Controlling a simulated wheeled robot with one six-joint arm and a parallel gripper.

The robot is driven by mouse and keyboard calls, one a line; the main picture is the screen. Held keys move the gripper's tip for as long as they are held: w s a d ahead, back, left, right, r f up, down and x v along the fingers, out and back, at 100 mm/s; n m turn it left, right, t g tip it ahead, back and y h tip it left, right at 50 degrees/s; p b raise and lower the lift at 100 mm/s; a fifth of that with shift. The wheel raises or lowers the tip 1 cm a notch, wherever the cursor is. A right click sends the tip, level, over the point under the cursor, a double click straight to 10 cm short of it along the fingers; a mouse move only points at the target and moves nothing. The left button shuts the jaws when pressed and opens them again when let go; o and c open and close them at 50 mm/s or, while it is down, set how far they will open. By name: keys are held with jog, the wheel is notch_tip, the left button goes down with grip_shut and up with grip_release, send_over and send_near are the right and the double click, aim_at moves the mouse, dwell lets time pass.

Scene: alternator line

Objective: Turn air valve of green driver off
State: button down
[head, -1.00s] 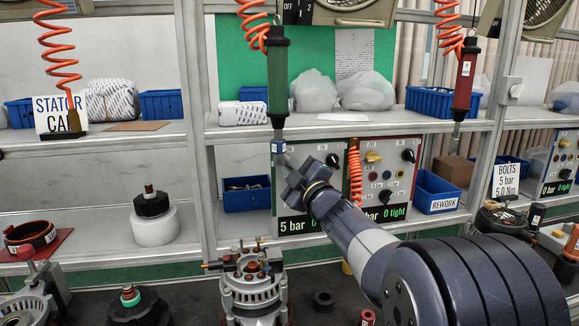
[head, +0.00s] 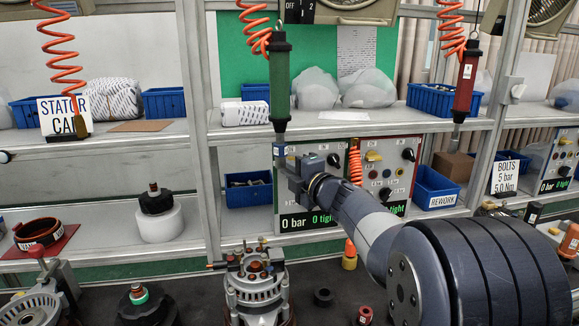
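The green driver (head: 280,82) hangs upright from an orange coiled hose, its lower end in front of a grey control panel (head: 318,150). My gripper (head: 286,172) is at the left part of this panel, just below the driver's tip. It covers that part, so the air valve is hidden and I cannot tell whether the gripper touches it. A black knob (head: 333,160) shows at the panel's upper right. The display (head: 307,221) under the panel reads 0 bar and 0 tight. The fingers are too dark and small to tell open from shut.
Blue bins (head: 248,194) and a REWORK bin (head: 435,187) flank the panels. An alternator (head: 255,285) stands on the bench below.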

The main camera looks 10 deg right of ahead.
dwell(0.4)
jog(key=c, duration=1.5)
grip_release()
jog(key=v, duration=1)
jog(key=shift+s, duration=0.4)
jog(key=x, duration=1.1)
jog(key=shift+d, duration=0.15)
